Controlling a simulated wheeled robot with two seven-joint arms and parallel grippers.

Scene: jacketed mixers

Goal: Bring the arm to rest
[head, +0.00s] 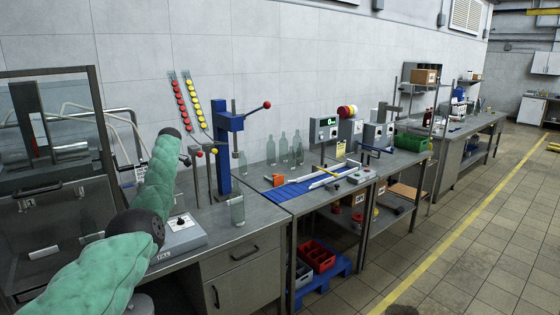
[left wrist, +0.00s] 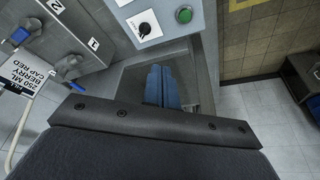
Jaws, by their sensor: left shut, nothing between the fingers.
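My left arm (head: 155,185), in a green padded sleeve with dark joints, comes in from the lower left of the head view and is bent upward in front of the left bench. Its gripper cannot be made out in the head view. In the left wrist view my left gripper (left wrist: 162,84) shows as two blue fingers close together beyond a dark bar, shut and empty. The fingers touch nothing that I can see. My right gripper is in neither view.
A grey bench (head: 240,225) with a blue press (head: 223,150) and glass bottles stands right of my arm. A panel with a knob and green button (left wrist: 184,15) and a label card (left wrist: 20,85) are near the left gripper. The tiled floor (head: 470,240) is clear at right.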

